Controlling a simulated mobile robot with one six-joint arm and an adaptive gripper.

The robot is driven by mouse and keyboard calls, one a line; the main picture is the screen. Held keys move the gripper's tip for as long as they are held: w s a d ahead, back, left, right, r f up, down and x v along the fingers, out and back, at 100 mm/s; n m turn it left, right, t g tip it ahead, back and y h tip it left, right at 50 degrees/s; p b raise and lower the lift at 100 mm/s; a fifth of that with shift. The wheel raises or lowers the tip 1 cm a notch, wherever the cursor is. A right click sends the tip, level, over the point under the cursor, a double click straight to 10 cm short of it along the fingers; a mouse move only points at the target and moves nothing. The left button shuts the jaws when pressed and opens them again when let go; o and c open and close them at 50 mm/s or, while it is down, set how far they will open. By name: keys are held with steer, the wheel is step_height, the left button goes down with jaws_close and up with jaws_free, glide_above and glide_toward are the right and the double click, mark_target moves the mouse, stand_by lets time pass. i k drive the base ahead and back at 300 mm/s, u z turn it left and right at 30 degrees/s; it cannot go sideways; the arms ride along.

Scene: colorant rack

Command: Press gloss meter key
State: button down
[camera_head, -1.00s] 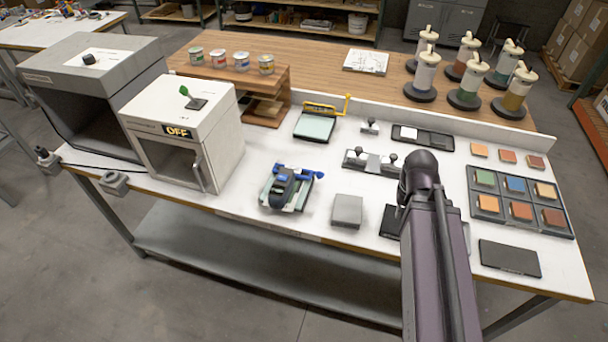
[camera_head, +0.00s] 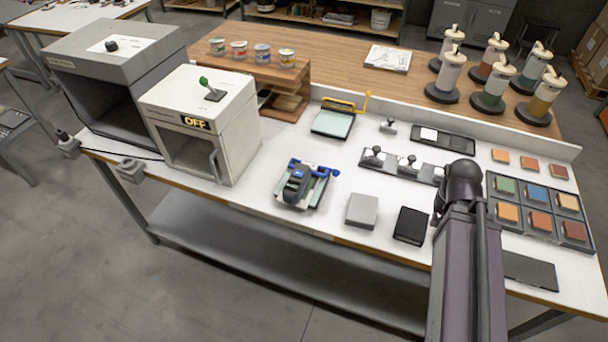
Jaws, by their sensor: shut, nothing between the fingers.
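No device carries a label that I can read as a gloss meter, and no key can be made out. A blue and dark grey instrument (camera_head: 298,185) lies on the front middle of the white bench and could be it. To its right sit a plain grey block (camera_head: 362,210) and a black block (camera_head: 411,225). My arm rises from the lower right, with its dark joint over the bench right of the black block. My gripper is not visible, so its place relative to these things cannot be told.
A white cabinet (camera_head: 202,115) marked OFF and a larger grey booth (camera_head: 112,70) stand at the left. A plate with small knobbed pieces (camera_head: 400,165), a swatch tray (camera_head: 540,215) and a dark flat panel (camera_head: 530,271) lie around my arm. Several dispensers (camera_head: 495,70) stand behind.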

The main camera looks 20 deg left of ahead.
mark_target(298, 174)
steer(key=z, duration=0.1)
steer(key=k, duration=1.5)
steer(key=u, duration=1.2)
steer(key=i, duration=1)
steer(key=z, duration=0.05)
